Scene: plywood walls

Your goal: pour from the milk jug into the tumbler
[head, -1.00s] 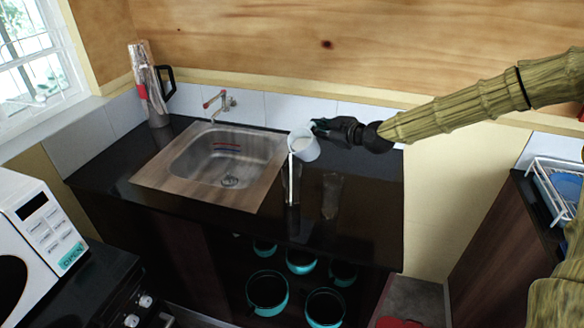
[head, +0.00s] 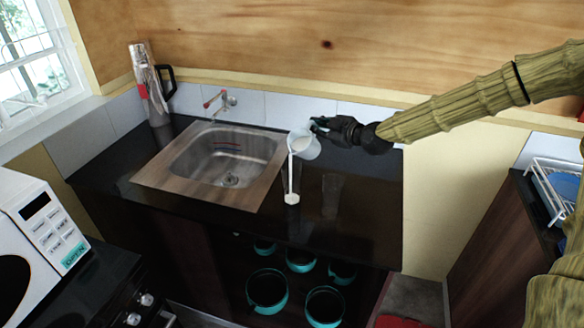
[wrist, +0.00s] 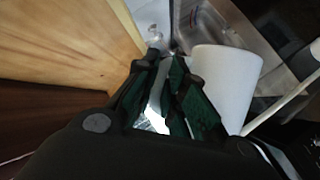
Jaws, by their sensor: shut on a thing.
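The white milk jug (head: 304,145) is held above the counter, tipped to the left with its mouth over the tumbler. A thin white stream of milk (head: 291,172) falls from its lip into the clear tumbler (head: 297,185), which stands upright beside the sink. A little milk (head: 292,198) lies in the tumbler's bottom; its glass walls are hard to make out. My gripper (head: 319,126) is shut on the jug from the right. In the wrist view, the jug's white body (wrist: 225,85) is right of my dark gripper fingers (wrist: 165,75); the grip itself is partly hidden.
A second clear glass (head: 332,190) stands just right of the tumbler. The sink (head: 175,190) and tap (head: 221,103) are to the left, with a tall steel flask (head: 150,90) at the back left. Teal pots (head: 267,290) sit below the counter.

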